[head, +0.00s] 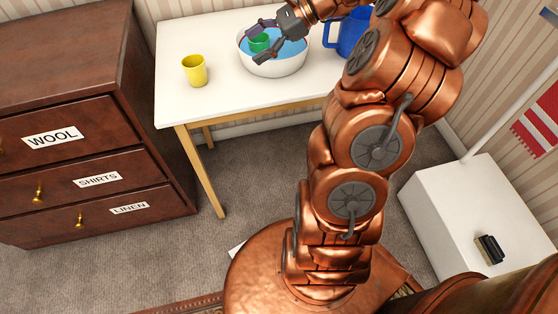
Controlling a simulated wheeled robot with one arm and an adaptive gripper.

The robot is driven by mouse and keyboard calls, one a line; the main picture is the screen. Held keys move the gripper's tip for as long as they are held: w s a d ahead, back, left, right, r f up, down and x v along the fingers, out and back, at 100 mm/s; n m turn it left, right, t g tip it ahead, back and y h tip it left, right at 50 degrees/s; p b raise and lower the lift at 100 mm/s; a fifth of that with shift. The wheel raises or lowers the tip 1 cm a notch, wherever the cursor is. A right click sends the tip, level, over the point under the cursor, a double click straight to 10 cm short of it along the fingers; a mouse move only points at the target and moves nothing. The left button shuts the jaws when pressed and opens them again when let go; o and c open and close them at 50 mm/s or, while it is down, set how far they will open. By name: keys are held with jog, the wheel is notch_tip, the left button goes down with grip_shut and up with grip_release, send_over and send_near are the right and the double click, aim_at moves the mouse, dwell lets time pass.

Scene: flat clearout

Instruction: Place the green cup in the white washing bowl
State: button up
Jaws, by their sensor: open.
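The green cup (259,42) is inside the white washing bowl (275,68), toward its left side, with blue water-like filling around it. The bowl stands on the white table. My gripper (257,43) is open above the bowl, its two dark fingers spread to the left, one over the rim's far left and one over the bowl in front of the cup. The fingers partly overlap the bowl in the picture. I cannot tell whether a finger touches the cup.
A yellow cup (195,71) stands on the white table (177,105), left of the bowl. A blue jug (345,38) stands right of the bowl, partly behind my arm. A brown drawer chest (75,120) is at the left. A white box (455,205) with a dark brush-like item (490,249) is at the right.

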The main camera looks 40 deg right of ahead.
jog(key=s+a+f+n+g+h, duration=0.15)
jog(key=s+a+n+g, duration=0.25)
jog(key=s+a+n, duration=0.4)
jog(key=s+a+f+n+g+h, duration=0.1)
jog(key=s+a+n+g+h, duration=0.15)
jog(key=s+a, duration=0.6)
jog(key=s+f+n+g+h, duration=0.1)
jog(key=s+f+n+h, duration=0.1)
jog(key=s+n, duration=0.3)
jog(key=s+f+n+g+h, duration=0.1)
jog(key=s+n+h, duration=0.3)
jog(key=s, duration=0.5)
jog(key=shift+a+f+n, duration=0.25)
jog(key=shift+f+n, duration=0.25)
jog(key=shift+n, duration=0.45)
jog(key=shift+s, duration=0.1)
jog(key=s+p+v, duration=0.2)
jog(key=p+v, duration=0.7)
jog(key=s+r+p+v, duration=0.1)
jog(key=s+p+v, duration=0.1)
jog(key=p+v, duration=0.7)
jog(key=shift+a+r+t, duration=0.35)
jog(key=shift+r+t, duration=0.1)
jog(key=shift+r, duration=0.1)
